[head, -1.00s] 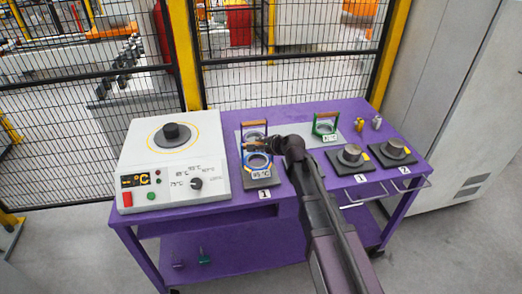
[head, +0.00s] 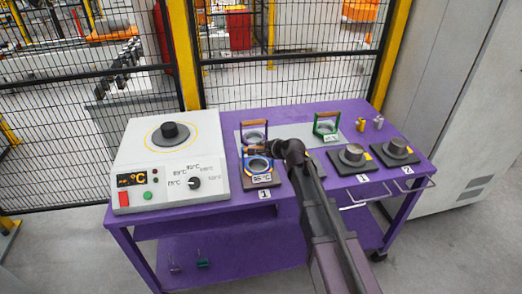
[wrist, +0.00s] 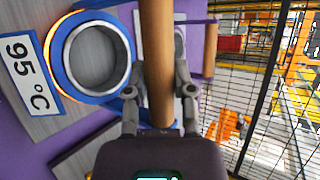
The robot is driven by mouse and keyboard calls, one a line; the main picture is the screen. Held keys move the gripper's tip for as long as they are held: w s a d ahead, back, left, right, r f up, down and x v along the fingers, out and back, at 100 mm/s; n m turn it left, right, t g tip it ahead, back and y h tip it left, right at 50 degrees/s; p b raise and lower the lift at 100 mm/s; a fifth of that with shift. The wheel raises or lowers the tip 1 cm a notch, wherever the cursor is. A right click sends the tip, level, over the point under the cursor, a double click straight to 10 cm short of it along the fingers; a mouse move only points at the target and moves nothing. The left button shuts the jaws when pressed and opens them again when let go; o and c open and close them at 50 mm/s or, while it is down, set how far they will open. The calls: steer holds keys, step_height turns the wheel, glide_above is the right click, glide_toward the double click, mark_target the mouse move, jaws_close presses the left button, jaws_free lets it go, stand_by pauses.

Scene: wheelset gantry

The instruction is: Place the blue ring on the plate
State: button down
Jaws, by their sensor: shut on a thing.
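In the wrist view, my gripper (wrist: 158,82) has a finger on each side of the handle (wrist: 157,45), and the blue ring (wrist: 90,98) lies to the left. I cannot tell whether the ring touches the plate.
A white heater (head: 150,222) stands left on the purple cart. Behind the ring is another wooden-handled holder (head: 254,122); a green one (head: 326,116) stands further right. Two dark plates with metal cylinders (head: 352,152) (head: 398,145) are at right. A mesh fence stands behind.

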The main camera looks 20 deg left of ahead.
steer(key=shift+f, duration=0.15)
steer(key=shift+c, duration=2.3)
jaws_free()
steer(key=shift+r, duration=0.2)
steer(key=shift+s+d+r+p, duration=0.3)
steer(key=shift+d+r+p, duration=0.1)
steer(key=shift+d, duration=0.1)
steer(key=p+v, duration=0.5)
steer(key=v, duration=0.5)
steer(key=shift+s+d, duration=0.2)
steer(key=s+d+f+n+g+h, duration=0.2)
steer(key=s+d+f+n+h, duration=0.1)
steer(key=d, duration=0.9)
steer(key=s+d+f+n+g+h, duration=0.2)
steer(key=s+d, duration=0.3)
steer(key=d, duration=0.7)
steer(key=s+d+f+n+g+h, duration=0.2)
steer(key=s+d+f+n+h, duration=0.2)
steer(key=d, duration=0.8)
steer(key=shift+s+h, duration=0.4)
steer(key=shift+h, duration=0.1)
